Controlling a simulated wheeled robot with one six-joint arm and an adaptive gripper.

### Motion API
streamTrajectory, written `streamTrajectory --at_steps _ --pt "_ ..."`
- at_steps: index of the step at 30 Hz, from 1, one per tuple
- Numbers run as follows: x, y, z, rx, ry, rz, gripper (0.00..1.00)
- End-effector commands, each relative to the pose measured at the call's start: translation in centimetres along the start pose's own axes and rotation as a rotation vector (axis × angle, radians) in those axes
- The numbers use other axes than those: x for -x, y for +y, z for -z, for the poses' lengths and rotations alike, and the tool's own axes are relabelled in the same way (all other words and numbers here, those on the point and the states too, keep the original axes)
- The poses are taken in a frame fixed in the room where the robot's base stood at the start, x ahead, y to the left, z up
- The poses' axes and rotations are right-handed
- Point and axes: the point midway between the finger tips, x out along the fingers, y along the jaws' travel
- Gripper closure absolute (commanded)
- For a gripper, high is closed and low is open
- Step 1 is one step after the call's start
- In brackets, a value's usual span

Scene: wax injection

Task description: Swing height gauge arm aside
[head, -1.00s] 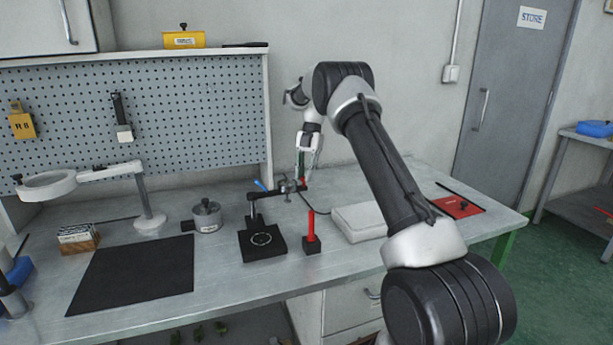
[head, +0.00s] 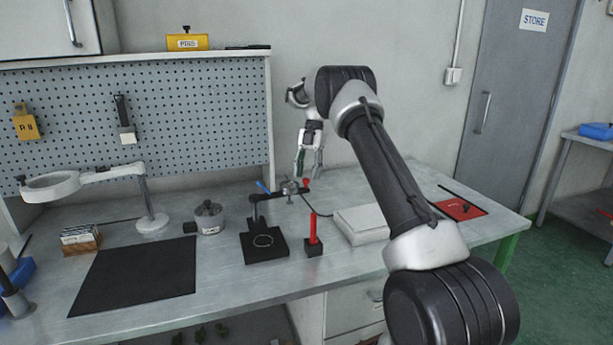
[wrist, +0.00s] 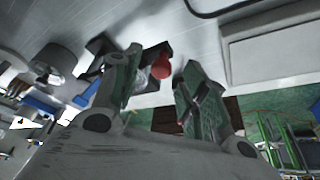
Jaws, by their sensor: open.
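The height gauge has a square black base (head: 281,246), a short post and a dark arm (head: 270,194) reaching right. A metal clamp sits on the arm, and a red knob (head: 305,184) is at its right end. My gripper (head: 308,177) is open and empty, fingers pointing down, at the knob's end of the arm and slightly above it in the head view. In the wrist view the red knob (wrist: 162,67) shows between my two green-padded fingers (wrist: 157,84), nearer the left one. I cannot tell whether either finger touches it.
A red rod (head: 313,229) stands on a small black block in front of the arm. A pale flat box (head: 362,226) lies to the right. A metal pot (head: 209,218), black mat (head: 135,277) and ring-headed stand (head: 50,187) are left. A cable runs behind the box.

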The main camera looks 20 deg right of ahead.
Motion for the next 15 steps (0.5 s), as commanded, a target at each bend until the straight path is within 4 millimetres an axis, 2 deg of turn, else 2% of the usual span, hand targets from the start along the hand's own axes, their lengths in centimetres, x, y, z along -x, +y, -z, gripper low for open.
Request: streamTrajectory --at_steps 6,10,15 --pt "4.0 0.0 -0.1 0.001 -0.002 -0.002 0.56" --pt "5.4 0.1 -0.1 0.0 -0.001 -0.001 0.56" --pt "6.0 0.0 0.0 0.0 0.0 0.0 0.56"
